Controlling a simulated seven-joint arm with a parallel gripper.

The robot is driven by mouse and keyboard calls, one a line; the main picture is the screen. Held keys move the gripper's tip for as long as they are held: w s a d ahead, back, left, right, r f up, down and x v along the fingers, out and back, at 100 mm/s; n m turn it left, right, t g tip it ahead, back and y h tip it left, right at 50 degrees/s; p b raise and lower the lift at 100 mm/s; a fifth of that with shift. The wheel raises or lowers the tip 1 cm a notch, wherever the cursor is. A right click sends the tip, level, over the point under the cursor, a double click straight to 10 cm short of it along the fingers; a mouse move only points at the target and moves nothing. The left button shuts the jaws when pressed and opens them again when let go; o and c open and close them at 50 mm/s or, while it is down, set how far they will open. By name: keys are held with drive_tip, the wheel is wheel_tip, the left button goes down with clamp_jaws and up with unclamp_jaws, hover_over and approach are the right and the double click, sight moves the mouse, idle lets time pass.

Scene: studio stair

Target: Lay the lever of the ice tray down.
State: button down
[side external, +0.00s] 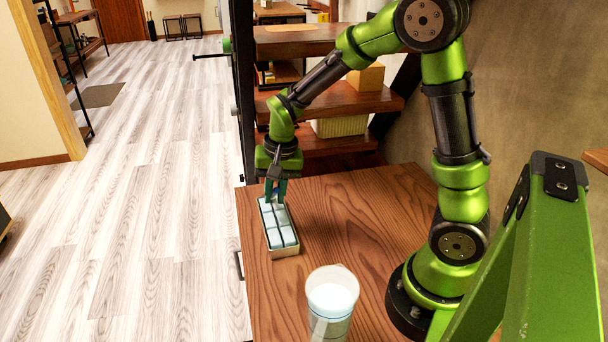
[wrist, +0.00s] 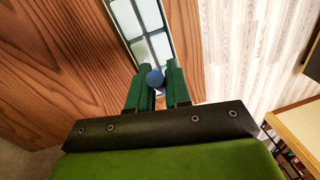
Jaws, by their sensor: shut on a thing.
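The ice tray (side external: 284,252) is a narrow pale metal tray with light blue blocks in two rows, lying near the left edge of the wooden table. It also shows in the wrist view (wrist: 149,34), running up from the fingers. My gripper (side external: 275,195) points down over the tray's far end. In the wrist view my gripper's green fingers (wrist: 156,77) are shut on the round blue knob (wrist: 155,78) of the lever. The rest of the lever is mostly hidden by the fingers, so its tilt is hard to tell.
A white cup (side external: 332,300) stands on the table (side external: 345,215) towards the front, right of the tray. Wooden stairs (side external: 330,100) with a box (side external: 366,78) and a basket (side external: 338,127) rise behind. The table's middle is clear.

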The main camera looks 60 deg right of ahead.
drive_tip(key=shift+s+a+f+n+t+h, duration=0.1)
drive_tip(key=shift+s+a+f+t+h, duration=0.2)
drive_tip(key=shift+f+t+h, duration=0.25)
drive_tip(key=shift+s+a+f+n+t+h, duration=0.1)
drive_tip(key=shift+s+a+f+t+h, duration=0.3)
drive_tip(key=shift+f, duration=0.2)
drive_tip(key=shift+s+a+f+n+t+h, duration=0.1)
drive_tip(key=shift+s+a+f+t+h, duration=0.2)
drive_tip(key=shift+f+t, duration=0.3)
drive_tip(key=shift+s+f+t+h, duration=0.1)
drive_tip(key=shift+f+t+h, duration=0.35)
drive_tip(key=shift+f+h, duration=0.15)
drive_tip(key=shift+f, duration=0.2)
drive_tip(key=c, duration=1.2)
unclamp_jaws()
drive_tip(key=shift+o, duration=0.2)
drive_tip(key=shift+r, duration=0.2)
